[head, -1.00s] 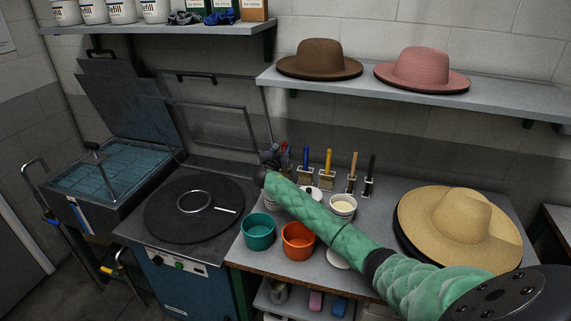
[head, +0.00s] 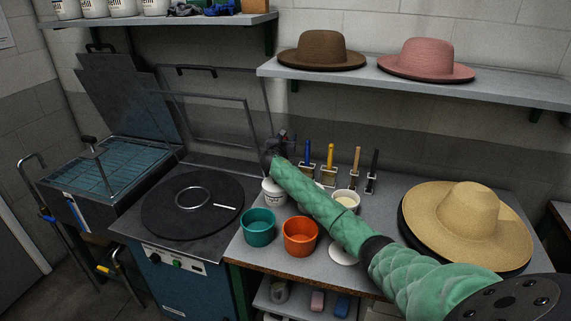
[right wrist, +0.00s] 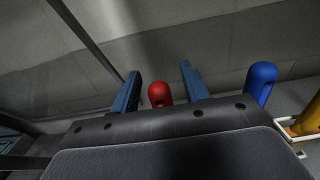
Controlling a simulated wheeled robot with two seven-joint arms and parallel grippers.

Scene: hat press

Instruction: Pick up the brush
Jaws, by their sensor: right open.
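Several brushes stand upright in small holders at the back of the bench. The red handle (right wrist: 160,95) shows in the right wrist view between the two blue fingers of my right gripper (right wrist: 160,85), with gaps on both sides. The gripper is open; the handle's lower part is hidden. In the head view my right gripper (head: 280,143) is at the left end of the row and mostly hides the red brush. To the right stand a blue-handled brush (head: 307,151), a yellow one (head: 331,154), a wooden one (head: 357,158) and a black one (head: 374,161). My left gripper is out of view.
A teal pot (head: 258,230), an orange pot (head: 299,239) and a white tub (head: 272,192) stand near my forearm. A straw hat (head: 450,220) lies at the right. The press's raised frame (head: 250,122) stands left of the gripper. A shelf (head: 440,84) is above.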

